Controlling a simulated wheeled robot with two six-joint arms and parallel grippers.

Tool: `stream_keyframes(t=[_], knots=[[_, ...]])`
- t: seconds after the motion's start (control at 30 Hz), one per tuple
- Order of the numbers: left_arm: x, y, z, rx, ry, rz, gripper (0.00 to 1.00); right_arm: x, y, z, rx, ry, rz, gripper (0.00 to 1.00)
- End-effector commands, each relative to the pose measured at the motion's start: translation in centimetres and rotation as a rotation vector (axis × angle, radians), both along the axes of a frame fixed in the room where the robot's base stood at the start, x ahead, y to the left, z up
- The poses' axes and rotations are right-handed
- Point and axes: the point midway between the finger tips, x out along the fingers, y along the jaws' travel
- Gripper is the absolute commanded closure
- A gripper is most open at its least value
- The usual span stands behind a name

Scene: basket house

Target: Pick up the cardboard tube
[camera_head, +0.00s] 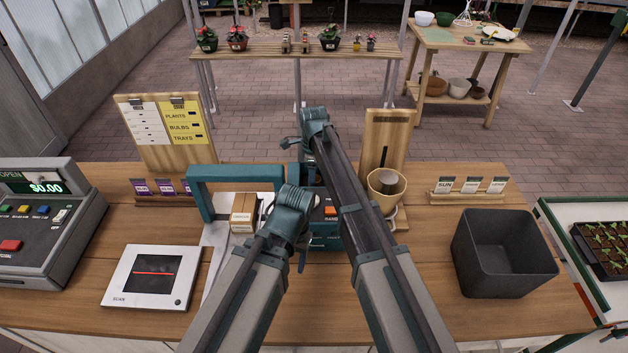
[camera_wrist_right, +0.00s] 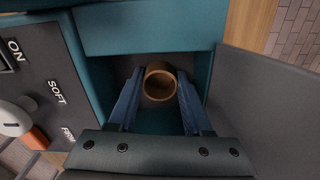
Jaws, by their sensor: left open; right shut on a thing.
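The cardboard tube (camera_wrist_right: 160,82) is a short brown ring, seen end-on in the right wrist view, inside an open teal compartment (camera_wrist_right: 150,32). My right gripper (camera_wrist_right: 160,92) is shut on it, one blue finger on each side. In the head view the tube and right fingertips are hidden; my right wrist (camera_head: 313,122) stands behind the teal machine (camera_head: 325,232). My left gripper (camera_head: 300,252) is open in front of that machine, its fingertips mostly hidden by its own arm.
A panel marked ON, SOFT and FIRM (camera_wrist_right: 45,85) and a grey wall (camera_wrist_right: 265,110) flank the compartment. A small carton (camera_head: 244,212) sits under a teal frame (camera_head: 235,172). A beige cup (camera_head: 386,200) stands right of my arm, with a dark bin (camera_head: 500,270) further right.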

Motion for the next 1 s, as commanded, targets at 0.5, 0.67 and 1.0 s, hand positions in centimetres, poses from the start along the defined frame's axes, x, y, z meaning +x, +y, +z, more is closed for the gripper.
stream_keyframes(t=[0.5, 0.67, 1.0], knots=[[0.0, 0.0, 5.1, -0.001, 0.000, 0.002, 0.40, 0.0, 0.0, 5.1, 0.000, 0.000, 0.000, 1.00], [0.0, 0.0, 7.7, -0.002, 0.000, 0.007, 0.40, 0.0, 0.0, 7.7, 0.000, 0.000, 0.000, 1.00], [0.0, 0.0, 10.1, -0.002, -0.001, 0.015, 0.40, 0.0, 0.0, 10.1, 0.000, 0.000, 0.000, 1.00]])
